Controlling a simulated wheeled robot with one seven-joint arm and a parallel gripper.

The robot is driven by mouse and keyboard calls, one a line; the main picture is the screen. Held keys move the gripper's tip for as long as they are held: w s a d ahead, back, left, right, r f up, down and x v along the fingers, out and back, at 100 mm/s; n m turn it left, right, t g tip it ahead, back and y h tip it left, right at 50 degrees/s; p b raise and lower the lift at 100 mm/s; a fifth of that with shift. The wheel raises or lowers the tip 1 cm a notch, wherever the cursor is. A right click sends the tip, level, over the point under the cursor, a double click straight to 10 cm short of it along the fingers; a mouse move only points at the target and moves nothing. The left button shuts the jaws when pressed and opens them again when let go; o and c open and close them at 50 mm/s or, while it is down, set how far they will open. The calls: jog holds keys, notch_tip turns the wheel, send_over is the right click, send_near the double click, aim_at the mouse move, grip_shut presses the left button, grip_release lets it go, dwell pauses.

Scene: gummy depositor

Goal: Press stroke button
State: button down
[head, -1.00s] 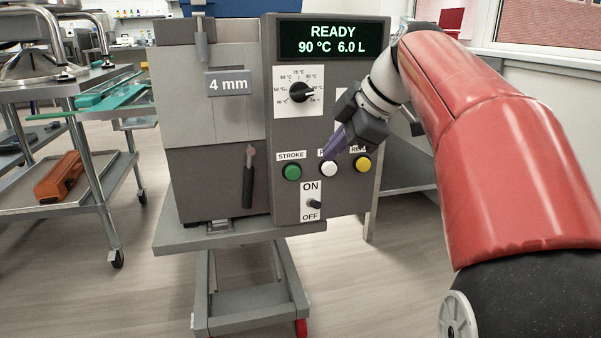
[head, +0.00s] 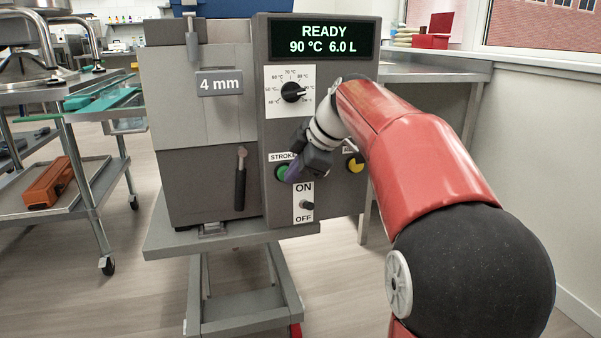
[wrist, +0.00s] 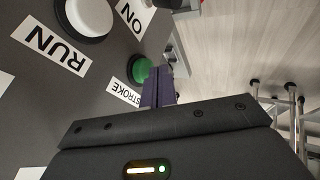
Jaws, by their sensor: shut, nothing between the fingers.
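The green stroke button (head: 281,173) sits on the grey control panel of the depositor, under the STROKE label (head: 281,157). My gripper (head: 292,174) is shut and empty, its purple fingertips just in front of the green button and overlapping its right side. In the wrist view the green button (wrist: 139,69) shows just beyond the fingers (wrist: 157,85). I cannot tell whether the fingertips touch it. The display (head: 322,39) reads READY, 90 °C, 6.0 L.
The white RUN button (wrist: 88,14) is beside the stroke button, and the yellow button (head: 355,162) is further right. The ON/OFF switch (head: 307,204) is below, and the dial (head: 292,92) above. A lever (head: 240,178) hangs at the left. A steel cart (head: 75,180) stands further left.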

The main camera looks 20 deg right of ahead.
jog(key=shift+w, duration=0.25)
jog(key=shift+w+r+p, duration=0.1)
jog(key=shift+w+p, duration=0.3)
jog(key=shift+w, duration=0.45)
